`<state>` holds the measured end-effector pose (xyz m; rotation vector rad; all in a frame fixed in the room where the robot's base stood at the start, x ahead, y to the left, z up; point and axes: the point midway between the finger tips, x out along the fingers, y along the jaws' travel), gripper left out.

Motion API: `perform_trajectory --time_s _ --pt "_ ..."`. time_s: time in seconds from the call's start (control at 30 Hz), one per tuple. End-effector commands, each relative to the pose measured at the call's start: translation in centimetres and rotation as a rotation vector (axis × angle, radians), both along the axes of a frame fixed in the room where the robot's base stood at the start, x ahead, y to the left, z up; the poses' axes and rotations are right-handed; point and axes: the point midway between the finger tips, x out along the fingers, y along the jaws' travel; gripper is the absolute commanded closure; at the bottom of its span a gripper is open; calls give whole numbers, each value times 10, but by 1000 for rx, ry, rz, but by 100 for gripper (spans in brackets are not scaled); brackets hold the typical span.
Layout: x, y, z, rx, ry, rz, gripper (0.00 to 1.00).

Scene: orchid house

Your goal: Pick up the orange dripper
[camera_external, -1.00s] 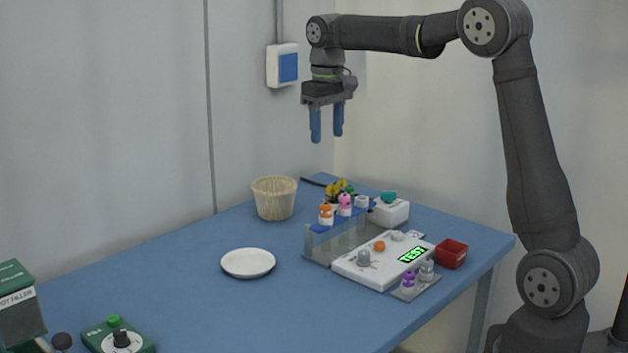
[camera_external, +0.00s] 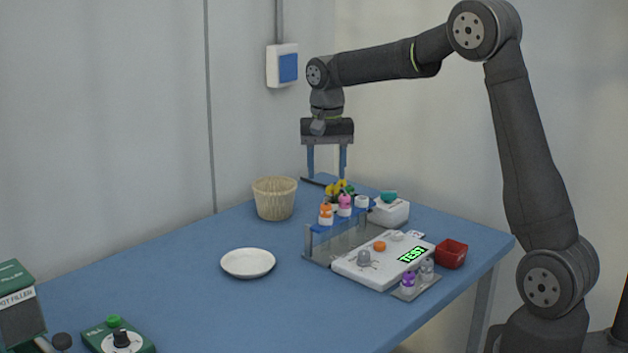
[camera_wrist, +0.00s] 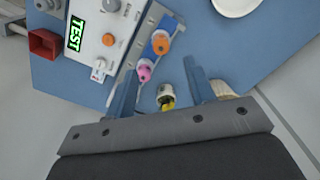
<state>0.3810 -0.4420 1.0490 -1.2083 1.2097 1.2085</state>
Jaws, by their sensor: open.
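The orange dripper (camera_external: 326,213) stands upright at the left end of a rack (camera_external: 318,245) with a blue top. In the wrist view its orange cap (camera_wrist: 160,44) is beyond my fingertips, near the top centre. My gripper (camera_external: 326,173) is open and empty, pointing down above the back of the table, higher than the dripper. In the wrist view my gripper (camera_wrist: 162,78) has its two blue fingers wide apart. The dripper's lower part is hard to make out in the rack.
A pink dripper (camera_external: 345,203) stands beside the orange one in the rack. A woven basket (camera_external: 274,198) stands left, a white panel (camera_external: 350,268) in front, a red box (camera_external: 451,254) right. The table around the white plate (camera_external: 247,263) is largely clear.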

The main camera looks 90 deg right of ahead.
Motion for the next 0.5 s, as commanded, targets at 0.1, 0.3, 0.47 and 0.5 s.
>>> perform_trajectory --time_s 0.1,0.3,0.47,0.5 --pt "0 0 -22 2 1 0 50" --pt "0 0 -36 0 0 1 50" --pt "0 -2 -55 2 2 1 50" --pt "0 -2 -61 3 2 1 50"
